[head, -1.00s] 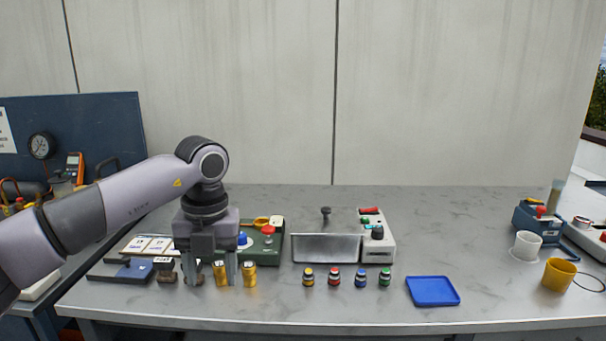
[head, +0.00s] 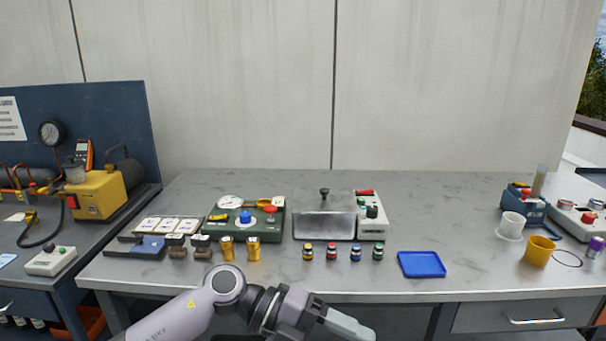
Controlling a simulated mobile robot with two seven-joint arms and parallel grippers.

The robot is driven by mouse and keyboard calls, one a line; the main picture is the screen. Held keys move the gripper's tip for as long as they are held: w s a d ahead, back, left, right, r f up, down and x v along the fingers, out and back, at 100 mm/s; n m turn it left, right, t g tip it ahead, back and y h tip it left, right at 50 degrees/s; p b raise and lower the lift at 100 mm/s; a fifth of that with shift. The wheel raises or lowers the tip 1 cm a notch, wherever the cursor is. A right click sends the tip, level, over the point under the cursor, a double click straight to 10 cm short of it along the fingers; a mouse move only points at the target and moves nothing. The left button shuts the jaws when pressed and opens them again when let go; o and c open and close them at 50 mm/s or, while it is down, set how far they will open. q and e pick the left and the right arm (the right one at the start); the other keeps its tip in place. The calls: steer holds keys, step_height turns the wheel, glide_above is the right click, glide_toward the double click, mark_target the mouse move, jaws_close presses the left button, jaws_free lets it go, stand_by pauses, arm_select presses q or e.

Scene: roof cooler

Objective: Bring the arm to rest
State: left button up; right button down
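My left arm (head: 180,318) comes in from the lower left, bent low in front of the bench. My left gripper (head: 358,328) points right and slightly down, below the front edge of the grey bench top (head: 300,285) and touching nothing that I can see. Its fingers overlap from this angle and the frame's lower edge cuts them, so whether they are open is unclear. No object shows in them. My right gripper is not in view.
On the bench stand two brass cylinders (head: 227,247), a green unit (head: 262,222), a metal box (head: 324,225), several small capped bottles (head: 331,253), a blue tray (head: 422,264) and a yellow cup (head: 539,251). A side bench at left holds a yellow pump (head: 97,192).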

arm_select(q)
steer(key=w+a+f+n+t+y, duration=0.15)
steer(key=a+n+t, duration=0.25)
steer(key=n+t, duration=0.4)
steer(key=a+f+n+t+p, duration=0.1)
steer(key=a+f+n+t, duration=0.25)
steer(key=n+t, duration=0.4)
steer(key=w+a+f+n+t+y, duration=0.1)
steer(key=a+n+t, duration=0.45)
steer(key=n, duration=0.55)
steer(key=s+a+f+n+g+y, duration=0.3)
steer(key=s+a+f, duration=0.3)
steer(key=f, duration=0.3)
steer(key=s+a+f+n+g+y+p, duration=0.1)
steer(key=s+a+f+n+g+y, duration=0.2)
steer(key=s+a+f+y, duration=0.3)
steer(key=s+a+f+n, duration=0.1)
steer(key=s+f, duration=0.2)
steer(key=shift+n, duration=0.35)
